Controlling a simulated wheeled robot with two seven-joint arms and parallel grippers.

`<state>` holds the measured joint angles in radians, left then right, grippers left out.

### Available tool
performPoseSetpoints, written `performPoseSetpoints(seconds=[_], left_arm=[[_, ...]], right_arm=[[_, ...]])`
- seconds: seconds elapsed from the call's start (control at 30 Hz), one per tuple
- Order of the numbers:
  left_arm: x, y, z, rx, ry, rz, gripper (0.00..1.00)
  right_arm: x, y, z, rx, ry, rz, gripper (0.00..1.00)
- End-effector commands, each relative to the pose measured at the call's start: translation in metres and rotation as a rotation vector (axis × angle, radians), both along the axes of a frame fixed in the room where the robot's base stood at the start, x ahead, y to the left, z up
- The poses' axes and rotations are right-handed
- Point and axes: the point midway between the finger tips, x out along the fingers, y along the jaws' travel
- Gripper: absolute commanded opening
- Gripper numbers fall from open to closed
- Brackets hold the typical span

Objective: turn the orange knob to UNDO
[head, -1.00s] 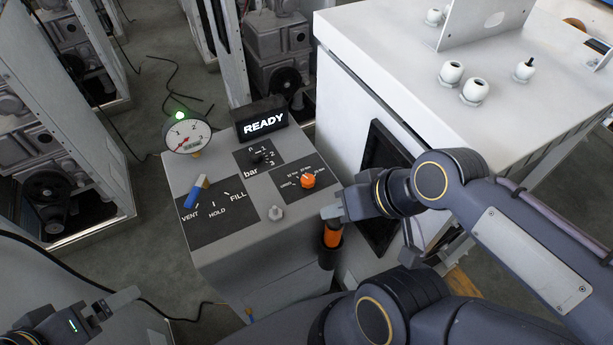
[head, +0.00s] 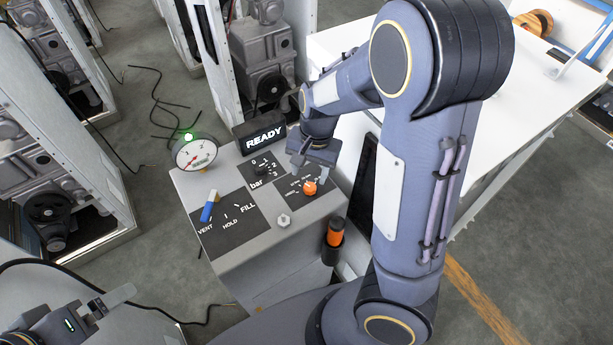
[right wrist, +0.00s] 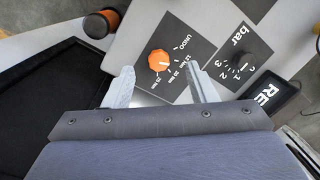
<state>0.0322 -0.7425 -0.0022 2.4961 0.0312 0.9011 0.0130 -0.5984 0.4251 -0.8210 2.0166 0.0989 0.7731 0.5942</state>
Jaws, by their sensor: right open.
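The orange knob (head: 310,188) sits on a dark dial plate on the grey console's sloping top. My right gripper (head: 310,173) is over the dial, pointing down, open and empty. In the right wrist view its fingers are spread, with the knob ahead of the gap between them and not gripped. My left gripper (head: 112,302) is at the lower left, away from the console; its jaw opening is unclear.
The console also carries a black bar knob (head: 261,170), a blue lever (head: 210,206), a small metal knob (head: 284,220), a gauge (head: 195,153) and a lit READY sign (head: 265,138). An orange-and-black handle (head: 335,232) stands in a holder at the console's right side.

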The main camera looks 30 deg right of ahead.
Motion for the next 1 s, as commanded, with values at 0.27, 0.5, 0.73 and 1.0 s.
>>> performPoseSetpoints(seconds=[0.27,0.5,0.73,1.0], left_arm=[[0.0,0.0,0.007,0.0,0.0,0.0,1.0],[0.0,0.0,0.002,0.0,0.0,0.0,1.0],[0.0,0.0,0.0,0.0,0.0,0.0,1.0],[0.0,0.0,0.0,0.0,0.0,0.0,1.0]], right_arm=[[0.015,-0.01,-0.01,-0.111,0.016,-0.052,0.52],[0.014,-0.01,-0.048,-0.109,0.021,-0.051,0.52],[0.014,-0.01,-0.075,-0.107,0.018,-0.05,0.52],[0.015,-0.01,-0.081,-0.107,0.016,-0.049,0.52]])
